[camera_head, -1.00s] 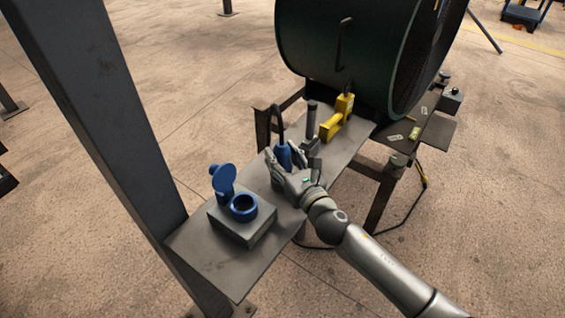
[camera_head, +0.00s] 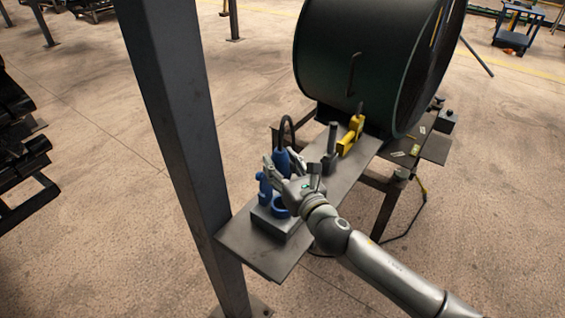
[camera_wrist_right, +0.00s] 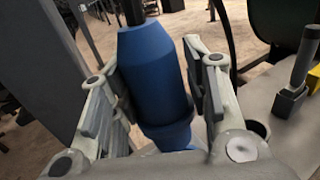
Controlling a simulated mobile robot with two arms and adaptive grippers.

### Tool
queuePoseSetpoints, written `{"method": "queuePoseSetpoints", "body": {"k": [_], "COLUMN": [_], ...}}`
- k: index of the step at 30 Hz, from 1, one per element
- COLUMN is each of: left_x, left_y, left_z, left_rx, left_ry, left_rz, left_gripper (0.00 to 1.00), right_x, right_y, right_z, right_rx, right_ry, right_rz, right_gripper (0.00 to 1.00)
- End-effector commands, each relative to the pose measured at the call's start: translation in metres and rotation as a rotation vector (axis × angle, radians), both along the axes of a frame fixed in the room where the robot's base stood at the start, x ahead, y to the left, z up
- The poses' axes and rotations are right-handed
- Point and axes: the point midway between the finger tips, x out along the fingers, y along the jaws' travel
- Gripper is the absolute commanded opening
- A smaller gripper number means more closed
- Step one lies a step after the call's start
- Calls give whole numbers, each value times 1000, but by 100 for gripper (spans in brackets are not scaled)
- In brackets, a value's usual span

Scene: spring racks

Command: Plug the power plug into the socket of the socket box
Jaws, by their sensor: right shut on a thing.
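The blue power plug (camera_head: 282,160) is held upright in my right gripper (camera_head: 283,172), with its black cable looping up from its top. The right wrist view shows the plug's blue body (camera_wrist_right: 153,75) between the two fingers (camera_wrist_right: 158,95). The socket box (camera_head: 272,226) is a grey box on the near end of the shelf. Its round blue socket (camera_head: 280,206) faces up and its blue lid (camera_head: 264,185) stands open at the left. The plug is above and close behind the socket; the gripper partly hides the socket, and I cannot tell if they touch. My left gripper is not in view.
A dark upright post (camera_head: 180,130) stands left of the metal shelf (camera_head: 246,243). A grey upright tool (camera_head: 331,148) and a yellow tool (camera_head: 351,136) stand farther back on the shelf. A large dark drum (camera_head: 345,60) is behind them.

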Motion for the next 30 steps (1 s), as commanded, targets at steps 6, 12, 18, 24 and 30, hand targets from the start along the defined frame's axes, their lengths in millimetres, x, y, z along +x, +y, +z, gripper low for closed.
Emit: {"method": "queuePoseSetpoints", "body": {"k": [6, 12, 18, 24, 30], "left_x": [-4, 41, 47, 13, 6], "left_y": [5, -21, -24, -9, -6], "left_z": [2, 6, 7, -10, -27], "left_rx": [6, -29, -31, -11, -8], "left_ry": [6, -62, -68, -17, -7], "left_rz": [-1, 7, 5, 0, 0], "left_gripper": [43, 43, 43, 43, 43], "right_x": [1, 1, 1, 1, 1], "right_y": [-1, -1, -1, -1, -1], "right_z": [2, 2, -1, -18, -38], "right_rx": [-2, -1, -4, -4, -4], "right_ry": [-1, -2, -2, -2, -2], "right_rz": [-3, -3, -2, -3, -2], "right_gripper": [16, 16, 16, 16, 16]}}
